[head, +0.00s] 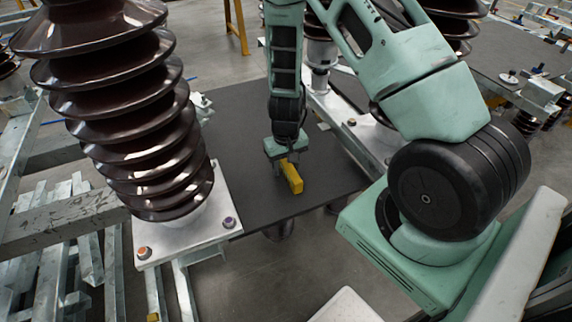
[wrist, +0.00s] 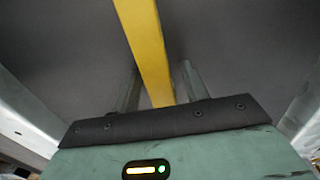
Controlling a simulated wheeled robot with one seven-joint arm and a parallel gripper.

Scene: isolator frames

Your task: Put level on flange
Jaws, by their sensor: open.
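The yellow level (head: 291,178) is a narrow bar on the dark grey board in the middle of the head view. In the wrist view the level (wrist: 148,45) runs from the top edge down between the fingers. My gripper (head: 288,160) is right over the far end of the level, pointing down. In the wrist view my open gripper (wrist: 163,88) has one finger on each side of the bar, with small gaps showing. A pale metal flange (head: 200,228) with bolts sits under the brown ribbed insulator at left.
The dark board (head: 250,105) is mostly bare around the level. The large insulator (head: 135,120) stands close at left above the flange. A metal beam (head: 350,125) with bolts runs along the board's right side. Metal framing lies at lower left.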

